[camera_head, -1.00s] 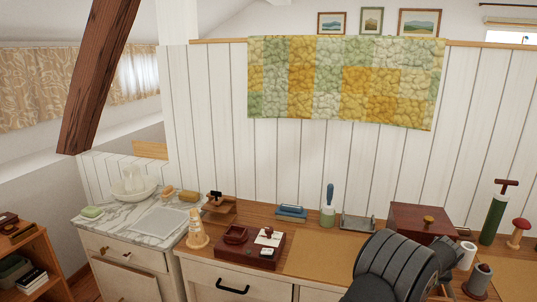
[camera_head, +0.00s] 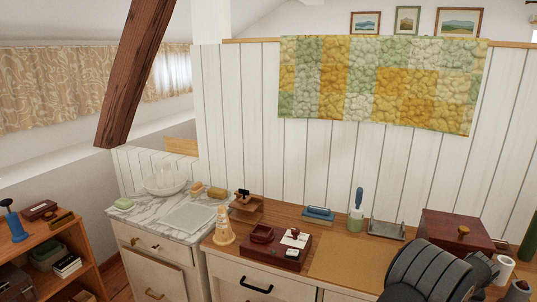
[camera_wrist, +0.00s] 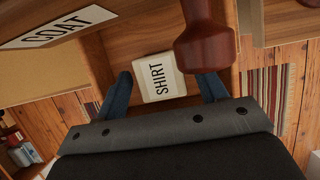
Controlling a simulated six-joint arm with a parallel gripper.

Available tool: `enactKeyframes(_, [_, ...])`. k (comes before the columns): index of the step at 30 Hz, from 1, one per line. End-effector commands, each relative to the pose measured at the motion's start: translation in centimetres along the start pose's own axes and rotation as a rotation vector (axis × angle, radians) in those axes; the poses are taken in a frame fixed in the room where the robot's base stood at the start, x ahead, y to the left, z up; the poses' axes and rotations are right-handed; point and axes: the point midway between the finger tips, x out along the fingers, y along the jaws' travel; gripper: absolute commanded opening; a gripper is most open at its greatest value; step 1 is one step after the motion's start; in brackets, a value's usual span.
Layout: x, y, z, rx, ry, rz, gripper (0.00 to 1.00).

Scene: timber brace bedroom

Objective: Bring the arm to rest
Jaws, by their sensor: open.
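My gripper (camera_wrist: 167,77) shows in the wrist view with its two blue fingers spread apart. It is open. A pale block lettered SHIRT (camera_wrist: 160,78) shows between and beyond the fingertips; I cannot tell how far off it is. A dark red rounded object (camera_wrist: 206,38) is near the right finger and partly cut off by the top edge. In the head view only a dark grey part of my arm shows at the bottom right, and the gripper itself is out of sight there.
A desk (camera_head: 345,258) holds a dark red box (camera_head: 452,231), a red-brown tray (camera_head: 278,252), a blue-handled tool (camera_head: 358,208) and a yellowish cone-shaped object (camera_head: 223,228). A marble-topped cabinet (camera_head: 190,236) and wooden shelf (camera_head: 85,262) stand left. A COAT sign (camera_wrist: 62,28) shows in the wrist view.

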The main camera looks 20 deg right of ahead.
Motion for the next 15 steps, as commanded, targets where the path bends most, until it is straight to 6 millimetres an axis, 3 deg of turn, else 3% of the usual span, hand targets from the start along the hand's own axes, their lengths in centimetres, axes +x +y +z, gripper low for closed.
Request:
enactKeyframes(1, [-1.8, -0.2, 0.4, -0.001, -0.011, -0.007, 0.65])
enactKeyframes(15, [-11.1, -0.2, 0.3, -0.001, -0.012, -0.007, 0.65])
